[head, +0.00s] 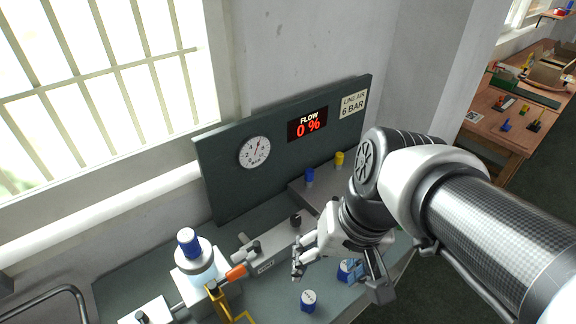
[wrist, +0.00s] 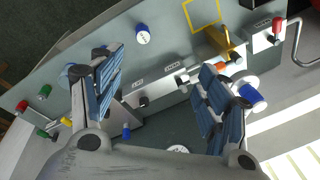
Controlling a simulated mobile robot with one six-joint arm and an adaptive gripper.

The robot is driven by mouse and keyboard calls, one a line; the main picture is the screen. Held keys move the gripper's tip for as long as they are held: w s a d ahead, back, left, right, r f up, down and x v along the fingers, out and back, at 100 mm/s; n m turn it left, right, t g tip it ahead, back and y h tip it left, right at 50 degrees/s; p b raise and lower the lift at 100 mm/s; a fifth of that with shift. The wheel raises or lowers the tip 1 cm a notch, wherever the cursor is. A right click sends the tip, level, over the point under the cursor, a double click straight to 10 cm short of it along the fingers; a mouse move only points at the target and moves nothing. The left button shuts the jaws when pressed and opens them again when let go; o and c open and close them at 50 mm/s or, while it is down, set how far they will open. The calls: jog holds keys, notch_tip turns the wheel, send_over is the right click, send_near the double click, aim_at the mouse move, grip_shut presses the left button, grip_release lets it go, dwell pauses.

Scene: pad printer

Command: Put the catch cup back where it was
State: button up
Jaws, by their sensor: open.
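Two short blue cups with white marked tops stand on the grey-green bench. The front one (head: 308,301) is clear of my gripper, and it shows at the top of the wrist view (wrist: 142,34). The other one (head: 345,271) is partly hidden by my gripper. No label tells me which thing is the catch cup. My gripper (head: 338,270) is open above the bench, with its fingers spread apart. In the wrist view my gripper (wrist: 158,64) has nothing visibly held between its fingers.
A pale round vessel with a blue cap (head: 188,242) stands at the left, beside an orange-handled part (head: 237,272) and a yellow bracket (head: 222,306). A grey valve block (head: 268,262) is nearby. The back panel (head: 222,175) carries a gauge and a display reading "FLOW 0 %".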

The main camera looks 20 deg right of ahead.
jog(key=shift+s+a+r+n+t+h, duration=0.1)
jog(key=shift+s+r+n+t+h, duration=0.3)
jog(key=shift+s+r+n+t, duration=0.35)
jog(key=shift+s+a+r+n+t+h, duration=0.1)
jog(key=shift+s+r+n+t+h, duration=0.3)
jog(key=shift+n+t, duration=0.5)
jog(key=shift+g, duration=0.25)
